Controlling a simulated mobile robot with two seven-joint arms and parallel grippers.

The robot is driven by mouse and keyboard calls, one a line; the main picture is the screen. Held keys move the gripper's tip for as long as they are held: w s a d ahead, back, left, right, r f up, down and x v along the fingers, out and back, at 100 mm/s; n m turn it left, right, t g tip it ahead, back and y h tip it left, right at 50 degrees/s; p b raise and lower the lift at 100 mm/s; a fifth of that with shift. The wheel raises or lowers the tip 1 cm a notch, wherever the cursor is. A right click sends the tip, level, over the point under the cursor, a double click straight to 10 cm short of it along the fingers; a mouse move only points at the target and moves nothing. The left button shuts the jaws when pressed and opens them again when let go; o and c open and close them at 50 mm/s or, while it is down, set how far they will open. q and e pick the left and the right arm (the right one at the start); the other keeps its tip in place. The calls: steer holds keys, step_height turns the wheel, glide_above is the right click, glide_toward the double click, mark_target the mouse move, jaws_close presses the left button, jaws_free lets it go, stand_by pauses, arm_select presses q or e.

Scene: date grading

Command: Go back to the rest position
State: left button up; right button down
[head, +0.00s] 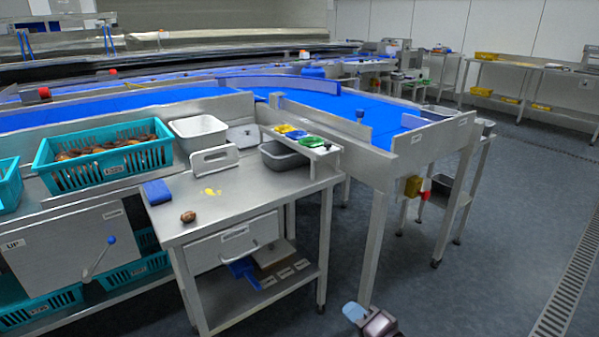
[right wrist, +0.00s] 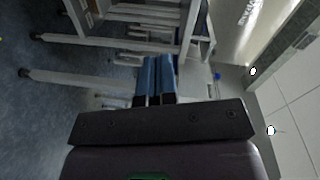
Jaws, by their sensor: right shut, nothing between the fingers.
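My right gripper (head: 354,312) shows at the bottom edge of the head view, low in front of the bench and over the open floor. Its blue-tipped fingers are together and hold nothing; they also show in the right wrist view (right wrist: 156,80). It touches nothing that I can see. My left gripper is not in the head view.
A steel work table (head: 235,195) holds a brown date (head: 188,216), a blue cloth (head: 157,192) and a grey tub (head: 284,156). A teal crate (head: 105,172) of dates stands left. A blue conveyor (head: 330,100) runs behind. The floor (head: 480,260) on the right is clear.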

steer(key=d+n, duration=0.1)
steer(key=d, duration=0.4)
steer(key=s+d+f+n+g+h, duration=0.1)
steer(key=s+d+f+n+h, duration=0.2)
steer(key=s, duration=0.7)
steer(key=s+d+f+n+g+h, duration=0.15)
steer(key=s+d+n, duration=0.35)
steer(key=s, duration=0.6)
steer(key=s+d+f+n+g+h, duration=0.1)
steer(key=s+d+f+n+g, duration=0.2)
steer(key=s, duration=0.7)
steer(key=s+d+r+n+h, duration=0.2)
steer(key=s+d+r+n, duration=0.15)
steer(key=s, duration=0.55)
steer(key=shift+w+a+m+t+h, duration=0.55)
steer(key=shift+a+m+t, duration=0.3)
steer(key=shift+a+m, duration=1.4)
arm_select(q)
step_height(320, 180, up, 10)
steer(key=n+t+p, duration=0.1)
steer(key=p, duration=1.3)
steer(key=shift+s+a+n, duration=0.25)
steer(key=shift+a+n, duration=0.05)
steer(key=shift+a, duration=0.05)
arm_select(e)
step_height(320, 180, up, 9)
steer(key=m+t, duration=0.1)
steer(key=shift+s+d+r+h, duration=0.15)
steer(key=shift+s+d+h, duration=0.1)
steer(key=shift+d+h, duration=0.1)
